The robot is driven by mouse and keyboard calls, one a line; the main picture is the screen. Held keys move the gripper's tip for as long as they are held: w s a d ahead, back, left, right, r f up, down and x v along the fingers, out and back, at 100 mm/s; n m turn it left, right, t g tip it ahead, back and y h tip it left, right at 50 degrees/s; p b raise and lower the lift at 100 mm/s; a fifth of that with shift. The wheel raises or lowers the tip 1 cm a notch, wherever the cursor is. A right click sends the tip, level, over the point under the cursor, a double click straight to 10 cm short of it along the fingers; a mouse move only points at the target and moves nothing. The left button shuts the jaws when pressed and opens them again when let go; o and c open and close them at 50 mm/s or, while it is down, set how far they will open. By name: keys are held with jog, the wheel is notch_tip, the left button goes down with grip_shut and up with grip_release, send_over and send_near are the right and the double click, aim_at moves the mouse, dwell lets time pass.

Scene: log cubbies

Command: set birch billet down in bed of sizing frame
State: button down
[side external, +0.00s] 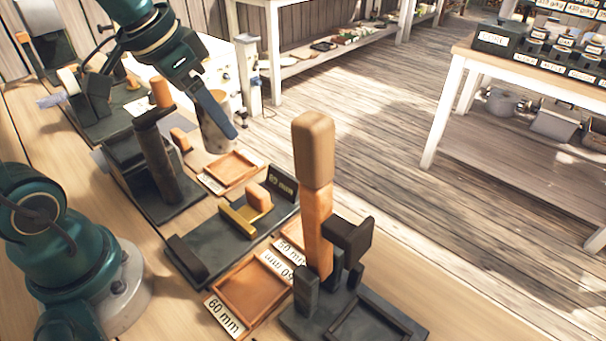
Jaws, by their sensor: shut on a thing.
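My gripper (219,122) is at the upper left, pointing down, with one dark blue finger showing in front. It is shut on a greyish-brown, roughly cylindrical piece, which I take as the birch billet (214,138). The billet is partly hidden by the finger and appears held above the bench, behind and left of a dark slab. This slab, with a brass bar, a wooden knob and a small dark sign, looks like the sizing frame (205,253). Its bed is partly hidden by the bar. I cannot read the sign surely.
Shallow wooden trays, one labelled 60 mm (250,287) and another farther back (232,171), sit beside the slab. A tall wooden-handled tool (316,190) stands in a dark holder at the front. A dark upright post (157,160) stands left of my gripper.

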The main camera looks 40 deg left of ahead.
jog(key=shift+w+a+r+n+y, duration=0.1)
jog(key=shift+w+r+n+y, duration=0.15)
jog(key=shift+r+n, duration=0.3)
jog(key=shift+s+f+m, duration=0.1)
jog(key=shift+s+m, duration=0.15)
jog(key=w+d+r+m+g+h, duration=0.35)
jog(key=w+d+m, duration=0.35)
jog(key=m, duration=0.5)
jog(key=w+d+f+m+g+h, duration=0.1)
jog(key=w+d+f+m+g, duration=0.1)
jog(key=d+f+m, duration=0.5)
jog(key=shift+w+d, duration=0.3)
jog(key=shift+d, duration=0.65)
jog(key=shift+f, duration=0.1)
